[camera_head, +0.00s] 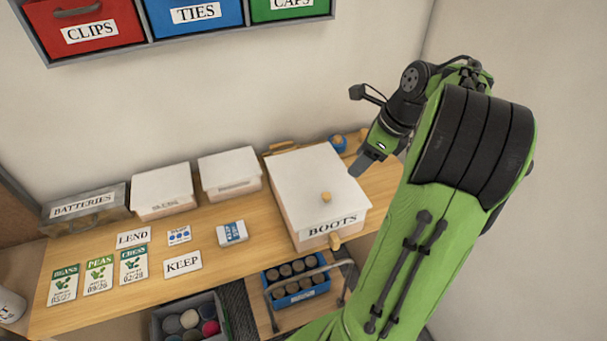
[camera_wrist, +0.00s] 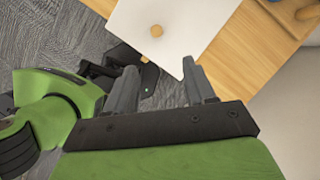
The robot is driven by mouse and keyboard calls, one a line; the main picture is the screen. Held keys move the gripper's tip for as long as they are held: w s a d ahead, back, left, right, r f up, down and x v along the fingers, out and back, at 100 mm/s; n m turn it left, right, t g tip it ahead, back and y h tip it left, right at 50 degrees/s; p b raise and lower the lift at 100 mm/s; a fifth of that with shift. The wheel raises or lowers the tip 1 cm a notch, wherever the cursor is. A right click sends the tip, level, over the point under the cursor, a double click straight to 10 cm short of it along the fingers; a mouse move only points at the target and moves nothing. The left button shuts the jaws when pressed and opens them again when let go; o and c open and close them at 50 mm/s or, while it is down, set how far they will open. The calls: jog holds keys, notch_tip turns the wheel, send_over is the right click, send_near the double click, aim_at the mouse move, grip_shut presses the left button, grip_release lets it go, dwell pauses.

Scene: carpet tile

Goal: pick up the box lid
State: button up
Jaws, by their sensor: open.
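The box lid (camera_head: 312,180) is a flat white panel with a small round wooden knob (camera_head: 326,197). It lies on the box labelled BOOTS (camera_head: 333,226), at the right part of the wooden counter. In the wrist view the lid (camera_wrist: 190,22) and its knob (camera_wrist: 156,31) show at the top, beyond the fingertips. My gripper (camera_head: 364,166) is near the lid's right edge in the head view; I cannot tell its exact height above the counter. In the wrist view my gripper (camera_wrist: 160,78) has its two grey fingers apart with nothing between them.
Two smaller white-lidded boxes (camera_head: 230,170) and a BATTERIES box (camera_head: 84,208) stand left along the wall. Cards, seed packets and a small blue-white box (camera_head: 232,233) lie on the counter (camera_head: 100,315). A blue crate (camera_head: 297,283) sits below.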

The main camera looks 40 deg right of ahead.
jog(key=b, duration=0.4)
send_over(328, 195)
jog(key=s+d, duration=0.2)
jog(key=s, duration=0.1)
jog(key=f, duration=0.9)
jog(key=shift+w+a+f, duration=0.1)
jog(key=shift+w+a, duration=0.15)
jog(key=b+x, duration=0.2)
jog(key=x, duration=0.3)
jog(key=shift+w+a+f, duration=0.15)
jog(key=shift+w+a, duration=0.05)
jog(key=shift+a, duration=0.05)
jog(key=shift+s, duration=0.1)
jog(key=shift+c, duration=1.2)
grip_shut()
jog(key=shift+r, duration=0.2)
